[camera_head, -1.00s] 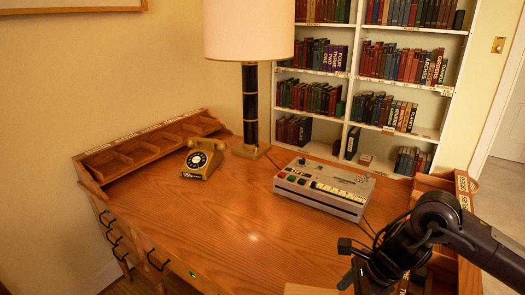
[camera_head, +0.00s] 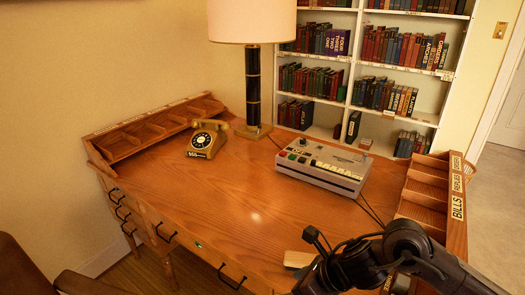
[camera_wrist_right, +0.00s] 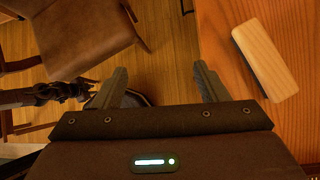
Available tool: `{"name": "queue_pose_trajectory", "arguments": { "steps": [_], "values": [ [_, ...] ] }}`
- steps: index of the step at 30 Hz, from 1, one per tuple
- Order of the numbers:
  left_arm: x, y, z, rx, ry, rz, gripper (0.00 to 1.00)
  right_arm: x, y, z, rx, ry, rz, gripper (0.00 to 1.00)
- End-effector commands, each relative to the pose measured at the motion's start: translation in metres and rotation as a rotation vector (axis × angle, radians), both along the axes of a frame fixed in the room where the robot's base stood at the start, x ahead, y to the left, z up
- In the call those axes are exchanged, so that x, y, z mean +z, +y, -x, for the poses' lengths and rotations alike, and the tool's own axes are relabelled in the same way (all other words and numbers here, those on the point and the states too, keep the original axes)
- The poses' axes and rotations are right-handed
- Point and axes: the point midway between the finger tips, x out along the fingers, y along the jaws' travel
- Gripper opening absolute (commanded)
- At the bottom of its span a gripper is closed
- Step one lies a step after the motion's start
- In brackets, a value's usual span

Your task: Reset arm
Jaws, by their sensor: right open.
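My right arm comes in from the lower right in the head view, its wrist low over the desk's front edge. In the right wrist view my right gripper (camera_wrist_right: 160,84) is open, with nothing between its fingers. Below it are the floor and a dark shape, beside the desk (camera_head: 240,195). A dark jointed part (camera_wrist_right: 55,92) at the left of that view looks like my left arm; its jaws cannot be made out. The left gripper does not show in the head view.
A pale wooden block (camera_wrist_right: 265,60) lies on the desk near the front edge, right of the gripper. A grey keyed machine (camera_head: 322,166), gold telephone (camera_head: 206,139) and lamp (camera_head: 253,90) stand farther back. Brown chairs (camera_wrist_right: 85,35) are near the floor space.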

Motion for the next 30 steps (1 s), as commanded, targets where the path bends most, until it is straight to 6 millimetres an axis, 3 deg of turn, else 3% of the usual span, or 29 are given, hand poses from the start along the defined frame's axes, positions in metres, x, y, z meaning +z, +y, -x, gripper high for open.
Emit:
{"name": "queue_pose_trajectory", "arguments": {
  "steps": [1,6,10,14,17,24,25,30],
  "values": [
    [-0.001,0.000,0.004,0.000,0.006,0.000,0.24,0.000,0.016,0.004,-0.070,0.021,-0.061,0.67],
    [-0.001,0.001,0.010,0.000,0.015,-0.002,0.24,0.016,0.060,0.005,-0.470,0.152,-0.355,0.67],
    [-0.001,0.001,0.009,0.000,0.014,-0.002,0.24,0.031,0.064,0.002,-0.929,0.359,-0.648,0.67],
    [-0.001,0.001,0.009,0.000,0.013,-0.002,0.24,0.030,0.034,0.004,-1.447,0.612,-0.923,0.67],
    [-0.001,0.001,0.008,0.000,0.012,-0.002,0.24,0.016,-0.004,0.016,-1.855,0.794,-1.100,0.67],
    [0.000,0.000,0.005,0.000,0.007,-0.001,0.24,-0.024,-0.074,0.066,-2.592,1.036,-1.338,0.67],
    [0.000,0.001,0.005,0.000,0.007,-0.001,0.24,-0.029,-0.081,0.073,2.615,-1.028,1.331,0.67],
    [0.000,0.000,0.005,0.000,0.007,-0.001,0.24,-0.050,-0.113,0.117,2.338,-0.829,1.099,0.67]
  ]
}}
